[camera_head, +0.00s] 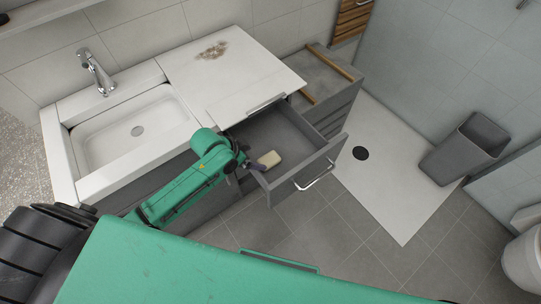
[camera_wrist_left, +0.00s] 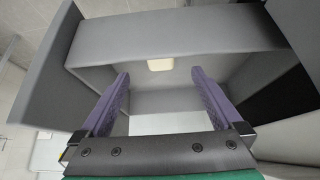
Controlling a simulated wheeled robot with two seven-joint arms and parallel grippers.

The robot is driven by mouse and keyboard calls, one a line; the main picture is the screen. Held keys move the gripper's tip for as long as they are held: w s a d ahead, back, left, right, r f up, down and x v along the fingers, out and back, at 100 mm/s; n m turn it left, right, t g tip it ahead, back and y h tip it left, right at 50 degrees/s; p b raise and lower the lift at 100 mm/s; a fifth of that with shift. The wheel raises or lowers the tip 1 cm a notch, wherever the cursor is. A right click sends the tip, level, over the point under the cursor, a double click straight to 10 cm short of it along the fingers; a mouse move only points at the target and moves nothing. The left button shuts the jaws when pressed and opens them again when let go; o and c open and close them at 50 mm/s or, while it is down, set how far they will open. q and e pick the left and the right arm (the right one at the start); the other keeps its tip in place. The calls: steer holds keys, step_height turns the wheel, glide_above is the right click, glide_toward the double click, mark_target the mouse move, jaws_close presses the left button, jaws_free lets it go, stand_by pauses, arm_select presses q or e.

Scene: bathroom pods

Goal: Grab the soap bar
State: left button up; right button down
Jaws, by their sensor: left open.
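The cream soap bar (camera_head: 270,158) lies in the open grey drawer (camera_head: 284,130), near the drawer's left front corner. It also shows in the left wrist view as a small pale block (camera_wrist_left: 160,65), ahead of my fingers and roughly centred between them. My left gripper (camera_head: 255,166) is at the left side of the drawer, close to the soap bar. In the left wrist view its purple fingers (camera_wrist_left: 160,78) are spread apart with nothing between them. I cannot tell the exact distance to the soap. My right gripper is not in view.
The drawer's front panel with a metal handle (camera_head: 316,176) and its side walls surround the soap. A white countertop (camera_head: 225,75) overhangs the drawer's back. A sink (camera_head: 135,128) is to the left. A grey bin (camera_head: 467,148) stands right. The rest of the drawer looks empty.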

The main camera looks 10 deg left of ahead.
mark_target(267, 161)
arm_select(q)
steer(key=x, duration=0.9)
steer(key=shift+w+f, duration=0.1)
steer(key=shift+f, duration=0.05)
steer(key=c, duration=1.5)
steer(key=shift+o, duration=0.2)
